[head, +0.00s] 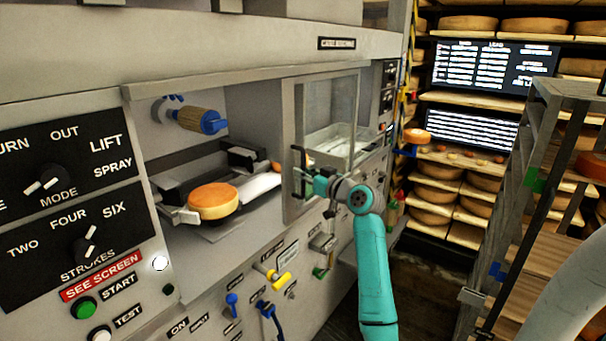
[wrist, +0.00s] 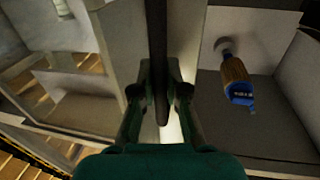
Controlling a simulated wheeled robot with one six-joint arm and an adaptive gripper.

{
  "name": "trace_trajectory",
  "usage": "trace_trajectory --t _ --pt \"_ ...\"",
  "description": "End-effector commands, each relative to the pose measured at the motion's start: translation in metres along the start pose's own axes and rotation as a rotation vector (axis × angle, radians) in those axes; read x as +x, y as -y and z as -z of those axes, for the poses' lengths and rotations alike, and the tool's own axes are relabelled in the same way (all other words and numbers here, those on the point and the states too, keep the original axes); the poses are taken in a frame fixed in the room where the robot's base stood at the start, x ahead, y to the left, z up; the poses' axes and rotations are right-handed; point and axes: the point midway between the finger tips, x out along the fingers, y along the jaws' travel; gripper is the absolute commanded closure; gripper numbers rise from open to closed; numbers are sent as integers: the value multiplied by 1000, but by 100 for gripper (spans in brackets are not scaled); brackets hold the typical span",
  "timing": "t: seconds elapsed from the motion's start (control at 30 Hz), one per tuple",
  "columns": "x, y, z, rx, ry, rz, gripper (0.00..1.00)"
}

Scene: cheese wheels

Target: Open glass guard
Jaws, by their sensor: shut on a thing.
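The glass guard (head: 331,112) is a clear pane in a grey metal frame at the right of the machine's bay in the head view. Its upright dark handle (wrist: 157,50) runs down the middle of the wrist view. My gripper (head: 303,177) is at the guard's left frame edge, with its fingers closed around the handle. In the wrist view my gripper (wrist: 161,95) has a finger on each side of the bar. The left part of the bay is uncovered. The fingers hide part of the handle.
An orange cheese wheel (head: 213,201) sits in the bay beneath a brush (head: 196,117) with a wooden grip and blue end. A control panel (head: 72,210) is at left. A wooden rack (head: 545,190) and cheese shelves stand at right.

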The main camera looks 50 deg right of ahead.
Motion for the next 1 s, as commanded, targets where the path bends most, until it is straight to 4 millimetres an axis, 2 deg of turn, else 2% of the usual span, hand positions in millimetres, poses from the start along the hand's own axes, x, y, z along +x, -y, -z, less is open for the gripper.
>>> trace_trajectory --t 0.07,0.1,0.2,0.5,0.63,0.77,1.0 --pt "0 0 0 -1 0 -1 100" --pt "0 0 0 -1 0 -1 82" --pt "0 0 0 0 0 -1 61" --pt "-1 0 0 0 0 -1 61" --pt "-10 0 0 0 0 -1 61" --pt "-30 -1 0 -1 0 -4 61" --pt "-78 -2 0 -1 0 -4 61"
